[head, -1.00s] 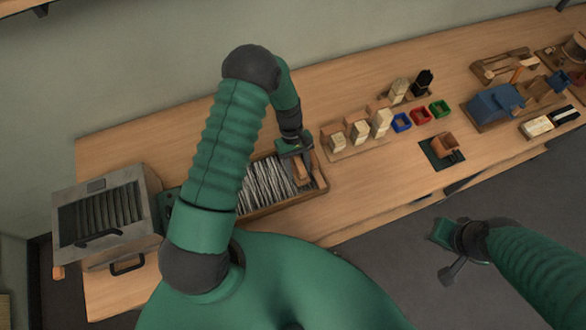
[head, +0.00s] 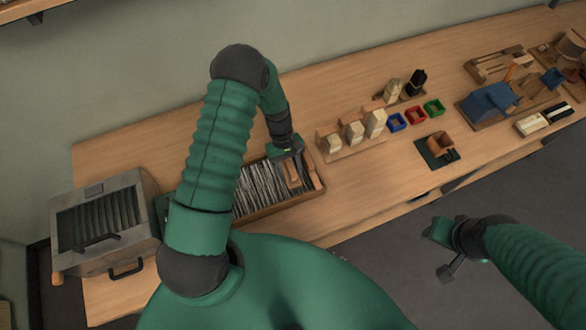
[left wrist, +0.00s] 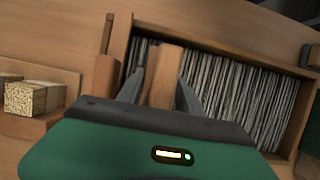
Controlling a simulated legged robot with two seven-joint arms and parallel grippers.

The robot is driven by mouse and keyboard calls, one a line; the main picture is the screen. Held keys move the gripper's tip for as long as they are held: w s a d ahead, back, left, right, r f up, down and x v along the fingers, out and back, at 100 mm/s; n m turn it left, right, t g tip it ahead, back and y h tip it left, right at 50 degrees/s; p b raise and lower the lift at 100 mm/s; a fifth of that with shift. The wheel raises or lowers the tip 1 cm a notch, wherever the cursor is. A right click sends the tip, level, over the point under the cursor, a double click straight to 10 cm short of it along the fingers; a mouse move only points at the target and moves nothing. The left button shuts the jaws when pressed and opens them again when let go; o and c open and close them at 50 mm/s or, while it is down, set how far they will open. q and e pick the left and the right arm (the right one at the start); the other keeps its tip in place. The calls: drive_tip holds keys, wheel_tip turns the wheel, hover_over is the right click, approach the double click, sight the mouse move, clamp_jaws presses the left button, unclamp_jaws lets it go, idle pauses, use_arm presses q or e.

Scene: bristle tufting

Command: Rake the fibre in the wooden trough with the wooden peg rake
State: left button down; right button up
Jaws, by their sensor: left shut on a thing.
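The wooden trough (head: 262,212) lies on the bench, filled with grey-white fibre (head: 258,187) in thin strands. The trough wall (left wrist: 122,42) and the fibre (left wrist: 232,92) also show in the left wrist view. My left gripper (head: 287,157) is over the right end of the trough, shut on the wooden peg rake (head: 292,174). In the left wrist view the rake (left wrist: 163,76) stands between the two dark fingers, over the fibre's edge. Its pegs are hidden. My right gripper (head: 452,238) hangs over the floor, away from the bench; its opening is unclear.
A grey metal machine (head: 105,222) stands left of the trough. Wooden blocks with bristle bundles (head: 352,132) stand to its right, with blue, red and green bins (head: 415,116) beyond. A wooden piece (left wrist: 104,78) sits beside the trough's end. Bare bench lies behind the trough.

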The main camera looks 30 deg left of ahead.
use_arm(q)
drive_tip(key=shift+w+d+f, duration=0.1)
drive_tip(key=shift+w+d, duration=0.05)
drive_tip(key=shift+w, duration=0.25)
drive_tip(key=shift+w+d+b, duration=0.25)
drive_tip(key=shift+w+b, duration=0.1)
drive_tip(key=shift+w, duration=0.1)
drive_tip(key=r+p, duration=0.7)
drive_tip(key=r, duration=0.2)
drive_tip(key=shift+d+r, duration=0.2)
drive_tip(key=shift+s+f, duration=0.1)
drive_tip(key=shift+a, duration=0.15)
